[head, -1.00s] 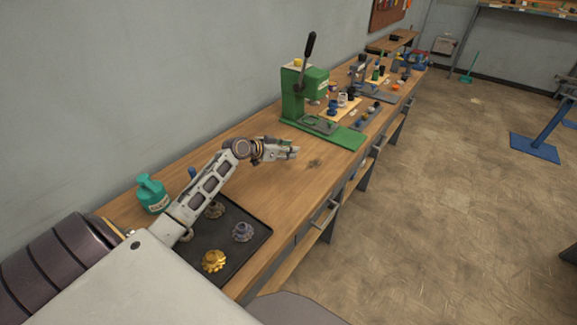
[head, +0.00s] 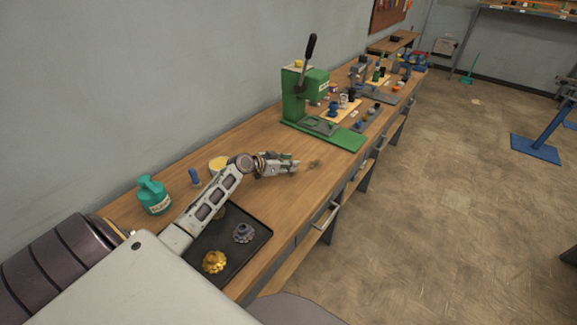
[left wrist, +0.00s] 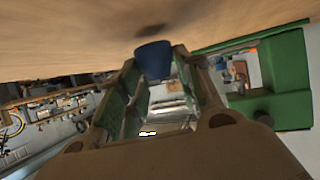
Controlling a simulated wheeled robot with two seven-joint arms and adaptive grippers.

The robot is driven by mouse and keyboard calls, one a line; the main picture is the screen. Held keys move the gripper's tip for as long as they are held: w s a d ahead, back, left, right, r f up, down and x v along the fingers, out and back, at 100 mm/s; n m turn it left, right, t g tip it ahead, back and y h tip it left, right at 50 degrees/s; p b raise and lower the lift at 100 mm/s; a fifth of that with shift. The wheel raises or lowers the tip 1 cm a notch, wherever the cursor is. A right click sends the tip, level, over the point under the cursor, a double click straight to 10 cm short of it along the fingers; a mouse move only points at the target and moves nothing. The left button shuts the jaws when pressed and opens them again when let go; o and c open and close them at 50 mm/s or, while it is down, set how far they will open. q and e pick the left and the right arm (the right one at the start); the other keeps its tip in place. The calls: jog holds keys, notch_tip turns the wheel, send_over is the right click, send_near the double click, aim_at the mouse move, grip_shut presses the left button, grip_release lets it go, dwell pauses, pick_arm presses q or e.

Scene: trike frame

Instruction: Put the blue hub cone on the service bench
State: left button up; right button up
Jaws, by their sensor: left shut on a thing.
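The blue hub cone (left wrist: 153,60) shows in the left wrist view between the fingertips of my left gripper (left wrist: 150,85). The gripper is shut on it. In the head view my left gripper (head: 290,164) is over the wooden service bench (head: 280,205), between the black tray and the green press, and the cone cannot be made out there. The bench surface is close to the cone, but I cannot tell whether they touch. My right gripper is not in view.
A black tray (head: 257,248) holds a gold gear part (head: 214,262) and a grey one (head: 243,233). A teal bottle (head: 153,196) stands by the wall. A green press (head: 297,95) stands beyond the gripper. The bench around the gripper is clear.

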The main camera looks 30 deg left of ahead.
pick_arm(q)
jog(key=shift+f, duration=0.55)
jog(key=shift+f, duration=0.15)
jog(key=o, duration=1.1)
jog(key=shift+s+r, duration=0.1)
jog(key=shift+r, duration=0.1)
jog(key=shift+b+v, duration=0.5)
jog(key=shift+v, duration=5.4)
